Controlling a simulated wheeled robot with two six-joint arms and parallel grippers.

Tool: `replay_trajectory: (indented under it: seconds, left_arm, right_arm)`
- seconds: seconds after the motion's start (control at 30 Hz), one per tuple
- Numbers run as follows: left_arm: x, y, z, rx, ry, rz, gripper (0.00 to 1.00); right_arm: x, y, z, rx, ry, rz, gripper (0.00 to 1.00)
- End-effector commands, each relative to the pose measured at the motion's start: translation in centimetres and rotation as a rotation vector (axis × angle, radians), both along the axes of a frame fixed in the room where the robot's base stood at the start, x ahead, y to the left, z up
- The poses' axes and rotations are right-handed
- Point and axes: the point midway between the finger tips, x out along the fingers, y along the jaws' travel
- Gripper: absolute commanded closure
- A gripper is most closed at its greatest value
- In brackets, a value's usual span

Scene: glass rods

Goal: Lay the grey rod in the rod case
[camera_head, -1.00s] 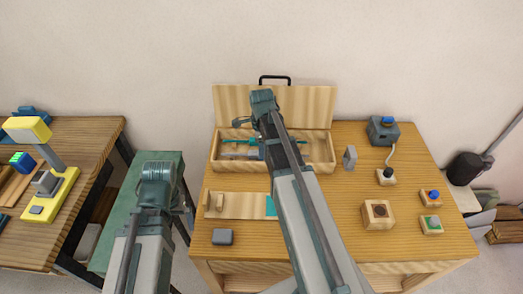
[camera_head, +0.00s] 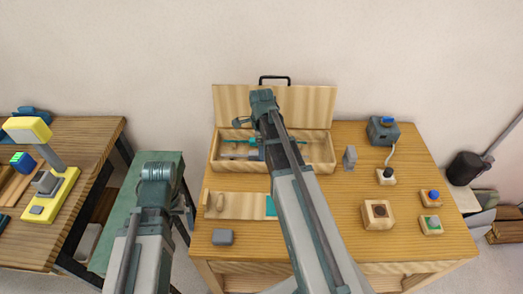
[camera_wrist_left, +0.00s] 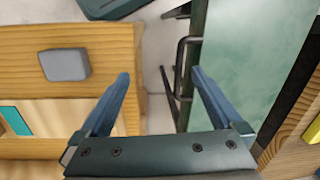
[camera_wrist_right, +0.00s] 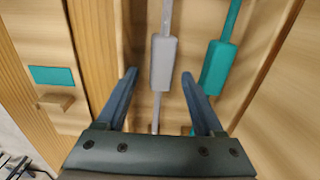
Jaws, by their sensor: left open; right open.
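The rod case (camera_head: 216,165) is an open wooden box with its lid (camera_head: 320,105) raised, at the back of the table. The grey rod (camera_wrist_right: 162,62), with a thicker grey block on it, lies inside the case in the right wrist view. A teal rod (camera_wrist_right: 217,68) lies beside it, apart from it. My right gripper (camera_wrist_right: 158,75) is open above the case, its fingers either side of the grey rod's line; no grip on the rod shows. My left gripper (camera_wrist_left: 160,75) is open and empty, off the table's left edge. My right arm hides part of the case.
A pale board (camera_head: 238,206) with a teal patch (camera_head: 271,206) lies in front of the case. A grey block (camera_head: 223,237) is at the front left. A grey upright piece (camera_head: 349,157), wooden block (camera_head: 378,213) and button boxes (camera_head: 430,197) stand right. A green cabinet (camera_wrist_left: 255,60) is left.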

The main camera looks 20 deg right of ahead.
Motion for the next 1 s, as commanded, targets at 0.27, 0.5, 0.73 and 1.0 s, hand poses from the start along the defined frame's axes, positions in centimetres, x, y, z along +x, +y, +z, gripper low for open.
replay_trajectory:
  seconds: [0.27,0.5,0.73,1.0]
  left_arm:
    - [0.0,0.0,3.5,0.000,0.000,0.000,0.00]
    - [0.0,0.0,7.2,0.000,0.000,-0.001,0.00]
    - [0.0,0.0,10.6,0.000,0.000,-0.002,0.00]
    - [0.0,0.0,13.2,-0.001,0.000,0.001,0.00]
  right_arm:
    - [0.0,0.0,3.5,0.000,0.000,0.000,0.31]
    - [0.0,0.0,7.2,0.000,0.000,0.000,0.31]
    - [0.0,0.0,10.6,0.000,0.000,0.000,0.31]
    - [0.0,0.0,13.2,0.000,0.000,0.000,0.31]
